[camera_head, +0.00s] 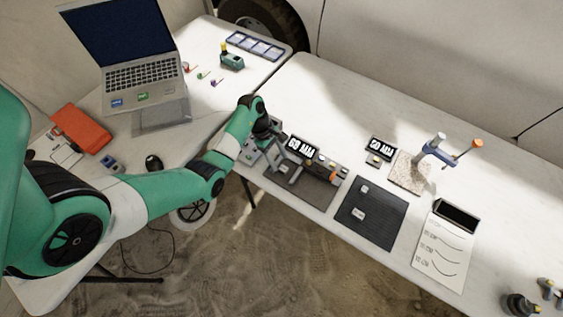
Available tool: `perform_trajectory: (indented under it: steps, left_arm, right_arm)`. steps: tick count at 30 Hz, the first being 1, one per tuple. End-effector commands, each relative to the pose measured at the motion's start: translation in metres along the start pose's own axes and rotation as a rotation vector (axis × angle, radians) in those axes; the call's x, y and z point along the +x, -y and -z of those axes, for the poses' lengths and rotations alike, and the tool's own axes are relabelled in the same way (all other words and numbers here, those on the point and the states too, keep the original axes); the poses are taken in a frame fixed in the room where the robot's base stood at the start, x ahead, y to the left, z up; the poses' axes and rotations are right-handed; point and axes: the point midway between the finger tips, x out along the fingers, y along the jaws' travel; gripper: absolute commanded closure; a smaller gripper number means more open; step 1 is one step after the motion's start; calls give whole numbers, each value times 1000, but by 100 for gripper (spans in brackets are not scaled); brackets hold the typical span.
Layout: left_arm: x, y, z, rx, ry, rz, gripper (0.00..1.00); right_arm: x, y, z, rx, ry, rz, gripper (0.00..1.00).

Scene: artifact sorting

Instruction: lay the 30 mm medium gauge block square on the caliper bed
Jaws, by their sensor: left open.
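My left gripper (285,168) is open over the left part of a dark grey plate, which looks like the caliper bed (312,193). A display reading "60 MM" (301,147) stands at its back edge. Small blocks (322,163) sit along the plate's right back side, one with an orange mark. Two small pale blocks, one nearer the back (365,188) and one nearer the middle (359,213), lie on a black ribbed mat (384,225) to the right. I cannot tell which block is the 30 mm medium one. The gripper hides part of the plate. My right gripper is not in view.
A second "60 MM" display (381,149) stands behind the mat. A paper sheet (441,256) lies right of the mat. A laptop (142,75) stands on the left table.

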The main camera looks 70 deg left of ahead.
Motion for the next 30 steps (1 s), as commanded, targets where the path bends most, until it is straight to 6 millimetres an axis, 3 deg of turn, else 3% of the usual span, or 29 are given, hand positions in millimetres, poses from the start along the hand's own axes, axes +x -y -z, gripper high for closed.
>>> perform_trajectory:
  steps: [1, 3, 9, 25, 28, 30]
  left_arm:
    - [-20, -1, -2, 0, -1, -4, 41]
    - [-37, -1, -2, -1, -1, -5, 41]
    - [-72, -1, -1, 0, -1, -2, 41]
    - [-81, -3, -3, 3, 6, -10, 41]
    - [-88, -25, -26, 23, 56, -98, 41]
    - [-101, -53, -64, 47, 145, -220, 41]
  right_arm:
    - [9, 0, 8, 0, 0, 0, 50]
    - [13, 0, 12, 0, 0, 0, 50]
    - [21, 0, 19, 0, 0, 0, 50]
    - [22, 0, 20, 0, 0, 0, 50]
    - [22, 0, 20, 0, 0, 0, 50]
    - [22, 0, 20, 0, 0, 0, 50]
